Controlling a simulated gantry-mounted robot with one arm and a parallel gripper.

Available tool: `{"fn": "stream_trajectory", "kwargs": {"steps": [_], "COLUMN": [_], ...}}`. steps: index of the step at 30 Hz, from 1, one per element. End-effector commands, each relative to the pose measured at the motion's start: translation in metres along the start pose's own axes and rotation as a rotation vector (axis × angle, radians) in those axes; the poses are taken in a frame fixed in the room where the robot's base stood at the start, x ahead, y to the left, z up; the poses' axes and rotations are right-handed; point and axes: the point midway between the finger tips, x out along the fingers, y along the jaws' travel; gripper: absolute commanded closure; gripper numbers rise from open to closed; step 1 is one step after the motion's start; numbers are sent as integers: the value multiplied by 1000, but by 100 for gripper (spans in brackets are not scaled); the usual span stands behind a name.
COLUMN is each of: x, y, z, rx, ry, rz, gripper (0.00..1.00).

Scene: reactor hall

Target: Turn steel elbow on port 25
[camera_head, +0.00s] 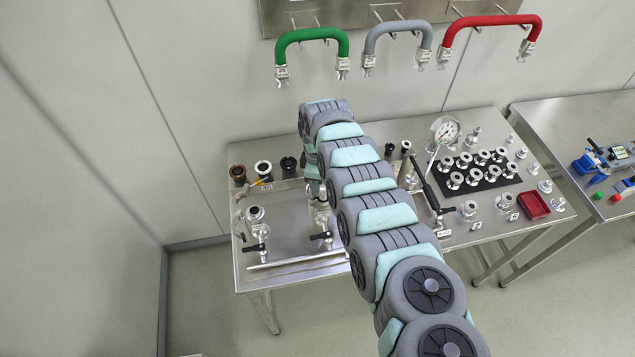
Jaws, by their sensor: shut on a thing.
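My arm reaches over the steel table and bends down at its far end. My gripper (317,190) points down at the table's left part, partly hidden by my own arm. It is shut on a small steel fitting (321,212), which appears to be the steel elbow. The elbow's exact direction is too small and covered to tell. A valve with a black handle (321,237) stands just below it in the picture. I cannot read any port number 25 from here.
Another steel fitting (255,213) with a black-handled valve stands to the left. Dark and white-topped cups (263,168) line the back left. A pressure gauge (445,130), a black mat (452,187) of steel flanges and a red tray (534,205) are right. Coloured hoses (312,35) hang above.

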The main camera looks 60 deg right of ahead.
Motion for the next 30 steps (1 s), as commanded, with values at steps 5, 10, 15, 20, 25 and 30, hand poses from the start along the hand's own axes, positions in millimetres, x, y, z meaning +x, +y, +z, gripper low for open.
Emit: {"fn": "stream_trajectory", "kwargs": {"steps": [5, 10, 15, 20, 25, 30], "x": [0, 1, 0, -2, 0, 0], "y": [-4, -4, -5, -7, -6, -7], "z": [0, 0, 1, 2, 1, 1], "rx": [-155, -174, -203, -360, -371, -370], "ry": [0, 0, -1, -2, 0, 0], "rz": [-2, -2, -3, -1, 0, 0], "gripper": [100, 100, 100, 100, 60, 51]}}
